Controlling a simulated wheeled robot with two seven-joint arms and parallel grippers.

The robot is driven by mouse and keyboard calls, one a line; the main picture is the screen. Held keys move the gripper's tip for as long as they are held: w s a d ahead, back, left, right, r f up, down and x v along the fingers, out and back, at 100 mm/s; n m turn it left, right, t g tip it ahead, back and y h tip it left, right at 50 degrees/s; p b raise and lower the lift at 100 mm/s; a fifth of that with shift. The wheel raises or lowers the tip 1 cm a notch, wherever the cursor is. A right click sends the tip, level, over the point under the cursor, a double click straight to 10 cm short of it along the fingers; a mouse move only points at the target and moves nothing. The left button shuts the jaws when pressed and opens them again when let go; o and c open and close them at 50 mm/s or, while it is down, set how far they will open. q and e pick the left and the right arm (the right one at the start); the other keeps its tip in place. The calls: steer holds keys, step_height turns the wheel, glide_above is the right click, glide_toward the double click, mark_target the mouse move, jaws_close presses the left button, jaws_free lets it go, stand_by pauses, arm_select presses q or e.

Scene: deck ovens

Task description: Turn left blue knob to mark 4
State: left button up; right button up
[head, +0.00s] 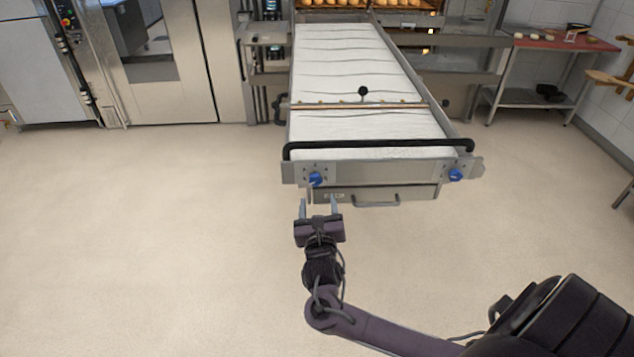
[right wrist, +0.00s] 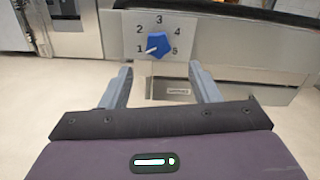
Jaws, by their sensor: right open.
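The left blue knob (head: 315,179) sits on the left front plate of the loader's end. It also shows in the right wrist view (right wrist: 158,45), inside a dial marked 1 to 5. Its white pointer line is turned to the lower left, toward mark 1. My right gripper (head: 319,205) is open and empty, just in front of and below the knob. In the right wrist view its two fingers (right wrist: 160,80) are spread wide, with the knob beyond them, framed between the tips and not touched. My left gripper is not in view.
A second blue knob (head: 456,174) is on the right front plate. A black bar handle (head: 380,146) runs above the knobs, and a drawer handle (head: 376,201) is below. The white loader belt (head: 350,60) leads back to the ovens. The floor left of the loader is clear.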

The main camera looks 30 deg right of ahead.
mark_target(316, 183)
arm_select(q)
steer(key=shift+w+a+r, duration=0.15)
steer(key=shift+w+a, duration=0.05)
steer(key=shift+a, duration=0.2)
arm_select(e)
steer(key=x, duration=0.7)
steer(key=shift+w+r, duration=0.1)
steer(key=shift+w, duration=0.2)
steer(key=shift+c, duration=0.5)
steer(key=c, duration=0.9)
